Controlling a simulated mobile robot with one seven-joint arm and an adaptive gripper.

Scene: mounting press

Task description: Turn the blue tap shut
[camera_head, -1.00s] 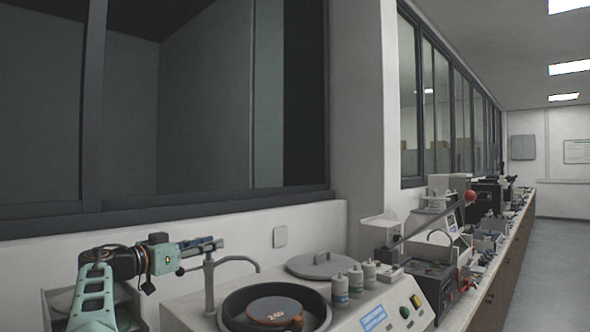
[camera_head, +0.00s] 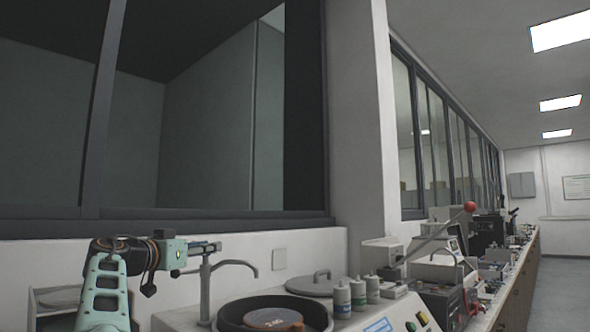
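A grey water post with a curved spout (camera_head: 237,264) stands at the back left of the grinding machine, its spout arching over the round bowl. My arm reaches in from the lower left, and my gripper (camera_head: 204,247) is level with the top of the post. A small dark, bluish part shows there. I cannot tell whether it is the blue tap or my fingers, or whether they touch. The finger opening is too small to make out. No blue tap handle is clearly visible.
A lever with a red ball (camera_head: 470,206) rises farther right. A crowded bench recedes along the wall; the floor at right is clear.

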